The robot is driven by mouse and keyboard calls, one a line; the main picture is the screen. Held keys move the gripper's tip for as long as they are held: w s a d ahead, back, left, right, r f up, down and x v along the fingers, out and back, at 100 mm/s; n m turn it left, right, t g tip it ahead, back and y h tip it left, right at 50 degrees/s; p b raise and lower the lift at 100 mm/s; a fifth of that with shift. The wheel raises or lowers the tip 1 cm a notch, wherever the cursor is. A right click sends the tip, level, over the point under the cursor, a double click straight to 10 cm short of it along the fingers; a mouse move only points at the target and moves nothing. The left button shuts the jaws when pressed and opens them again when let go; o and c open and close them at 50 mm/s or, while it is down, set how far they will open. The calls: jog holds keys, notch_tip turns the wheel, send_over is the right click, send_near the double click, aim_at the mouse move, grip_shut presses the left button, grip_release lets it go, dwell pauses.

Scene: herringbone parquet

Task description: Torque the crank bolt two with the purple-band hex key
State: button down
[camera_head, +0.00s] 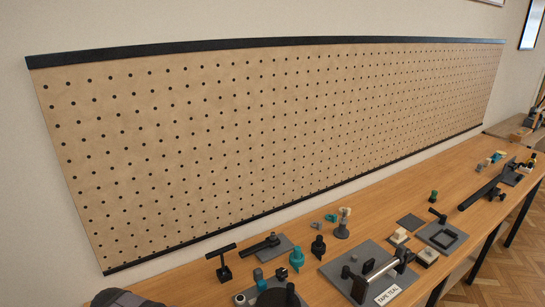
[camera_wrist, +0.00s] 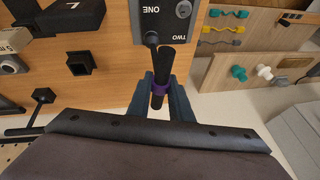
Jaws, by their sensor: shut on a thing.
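In the wrist view, my gripper (camera_wrist: 162,92) is shut on a black hex key (camera_wrist: 166,62) with a purple band (camera_wrist: 160,88). The key's dark shaft stands out beyond the fingers. Its far end is at the near edge of a grey block (camera_wrist: 167,20) marked ONE and TWO. One round bolt head (camera_wrist: 183,9) shows at the block's right. A dark round part (camera_wrist: 151,38) lies beside the TWO mark, close to the key's end. I cannot tell whether the key touches or sits in it. My gripper is not visible in the head view.
A black block marked L (camera_wrist: 72,16), a square black socket (camera_wrist: 80,64) and a black T-shaped tool (camera_wrist: 40,99) lie left of the key. The head view shows a crowded bench (camera_head: 300,225) below a pegboard (camera_head: 260,130), with a plate labelled TAPE TEAL (camera_head: 388,295).

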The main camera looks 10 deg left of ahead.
jog(key=shift+d+f, duration=0.15)
jog(key=shift+f, duration=0.05)
jog(key=shift+w+a+r+p, duration=0.1)
jog(key=shift+a+r+p, duration=0.1)
jog(key=shift+r+p, duration=0.3)
jog(key=shift+w+a+r+p, duration=0.1)
jog(key=shift+a+r+p, duration=0.15)
jog(key=shift+r, duration=0.75)
jog(key=shift+p+v, duration=0.4)
jog(key=shift+v, duration=0.35)
jog(key=shift+a+r+p, duration=0.15)
jog(key=shift+r+p, duration=0.55)
jog(key=shift+r, duration=0.3)
jog(key=shift+f, duration=0.1)
